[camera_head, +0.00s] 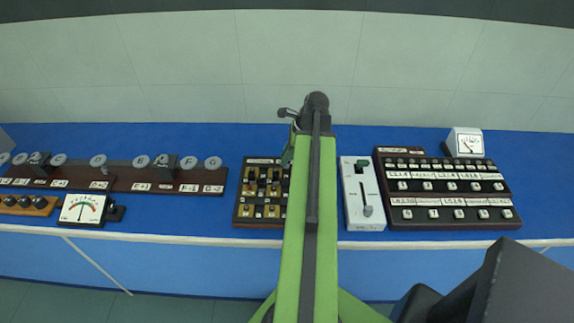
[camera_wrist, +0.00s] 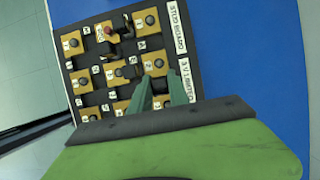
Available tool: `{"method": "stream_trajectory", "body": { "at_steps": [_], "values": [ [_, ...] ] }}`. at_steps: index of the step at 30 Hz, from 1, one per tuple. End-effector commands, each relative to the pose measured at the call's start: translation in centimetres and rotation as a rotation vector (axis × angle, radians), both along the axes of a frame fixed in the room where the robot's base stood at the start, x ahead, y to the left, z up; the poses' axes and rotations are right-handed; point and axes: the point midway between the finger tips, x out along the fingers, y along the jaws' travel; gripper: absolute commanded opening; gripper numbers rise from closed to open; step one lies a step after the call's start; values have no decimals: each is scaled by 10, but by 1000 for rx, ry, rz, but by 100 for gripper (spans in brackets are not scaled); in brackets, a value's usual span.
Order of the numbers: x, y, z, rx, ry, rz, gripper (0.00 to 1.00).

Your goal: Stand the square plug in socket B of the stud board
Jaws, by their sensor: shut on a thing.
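The stud board (camera_wrist: 95,88) is a dark board with several yellow socket plates, each with a dark round centre, and white label strips. It shows tilted in the wrist view, and upright left of my arm in the head view (camera_head: 236,214). My gripper (camera_wrist: 154,84) is over the board's right-hand part, with its greenish fingers around a small thing, likely the square plug. The fingers hide most of it, so its shape and its gap to the board cannot be told. Which socket is B is too small to read.
A red-topped stud (camera_wrist: 108,30) and dark pieces stand on the board. A white lever box (camera_head: 377,214) and a dark key panel (camera_head: 455,225) are to the right. A dial meter (camera_head: 83,209) and knob rails are left. Blue bench top (camera_head: 225,145) is clear behind the board.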

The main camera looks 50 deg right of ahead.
Motion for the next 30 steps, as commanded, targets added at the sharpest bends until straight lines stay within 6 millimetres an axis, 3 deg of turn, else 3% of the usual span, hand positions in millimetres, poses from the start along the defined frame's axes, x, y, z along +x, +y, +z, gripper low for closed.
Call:
{"method": "stream_trajectory", "body": {
  "at_steps": [1,5,17,18,22,30],
  "values": [
    [0,0,-15,0,0,0,0],
    [0,0,-38,0,0,0,0],
    [-1,0,-40,0,0,0,0],
    [-1,0,-38,0,0,0,25],
    [-1,0,-38,0,0,0,42],
    [-1,0,-38,0,0,-1,43]
  ]
}}
